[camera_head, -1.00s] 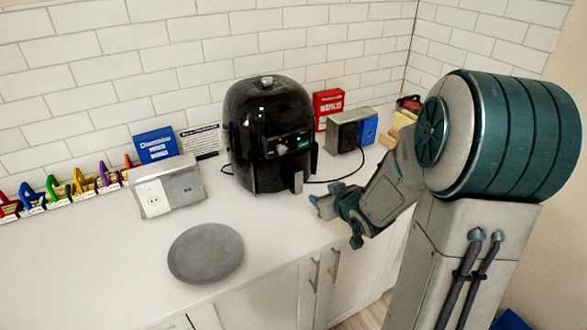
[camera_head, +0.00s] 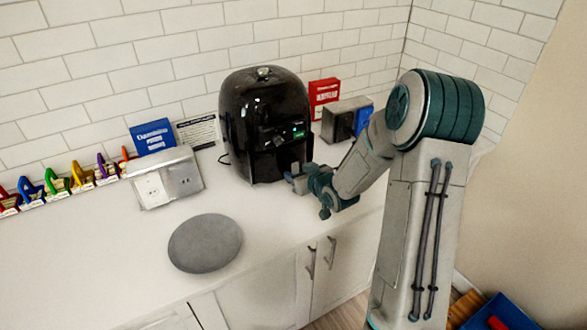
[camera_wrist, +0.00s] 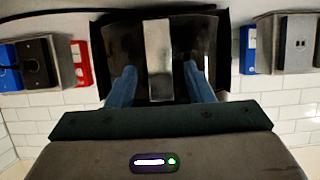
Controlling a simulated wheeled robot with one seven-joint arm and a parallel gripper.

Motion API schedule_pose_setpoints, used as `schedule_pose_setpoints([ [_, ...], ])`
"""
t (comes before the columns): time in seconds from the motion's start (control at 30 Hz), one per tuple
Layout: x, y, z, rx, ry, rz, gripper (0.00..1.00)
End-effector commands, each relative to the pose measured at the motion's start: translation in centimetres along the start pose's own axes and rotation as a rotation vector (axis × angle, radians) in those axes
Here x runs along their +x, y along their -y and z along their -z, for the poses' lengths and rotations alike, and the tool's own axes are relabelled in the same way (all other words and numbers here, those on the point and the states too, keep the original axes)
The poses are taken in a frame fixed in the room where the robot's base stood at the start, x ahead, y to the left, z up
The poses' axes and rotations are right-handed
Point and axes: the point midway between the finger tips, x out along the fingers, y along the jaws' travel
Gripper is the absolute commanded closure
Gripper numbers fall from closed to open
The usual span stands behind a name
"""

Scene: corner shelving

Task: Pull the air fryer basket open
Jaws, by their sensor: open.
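The black air fryer (camera_head: 262,110) stands upright on the white counter, its front turned right toward my arm. Its basket front (camera_head: 266,166) is at the bottom and looks closed. My gripper (camera_head: 295,180) is at the basket front, at handle height. In the wrist view, the silver basket handle (camera_wrist: 158,60) lies between the two blue fingertips of my gripper (camera_wrist: 160,84), with a gap on each side. The gripper is open and not closed on the handle. In the head view the handle is mostly hidden by my gripper.
A grey round plate (camera_head: 205,243) lies on the counter in front. A silver socket box (camera_head: 165,180) is left of the fryer; a red box (camera_head: 323,97) and another socket box (camera_head: 340,120) stand behind at right. Cabinet handles (camera_head: 311,262) are below the counter edge.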

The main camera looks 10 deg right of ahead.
Motion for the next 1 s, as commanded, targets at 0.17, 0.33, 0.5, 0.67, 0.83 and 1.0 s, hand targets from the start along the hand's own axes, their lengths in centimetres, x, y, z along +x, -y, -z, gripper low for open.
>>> schedule_pose_setpoints([
  [0.17,2.2,0.0,0.0,0.001,0.002,0.001,0.53],
  [0.33,3.3,0.0,0.0,0.001,0.001,0.000,0.53],
  [0.5,3.5,0.0,0.0,0.000,0.001,-0.001,0.53],
  [0.67,3.5,0.0,0.0,0.000,0.001,-0.001,0.53],
  [0.83,3.5,0.0,0.0,0.000,0.001,-0.001,0.97],
  [1.0,3.5,0.0,-0.1,0.000,0.001,-0.001,1.00],
])
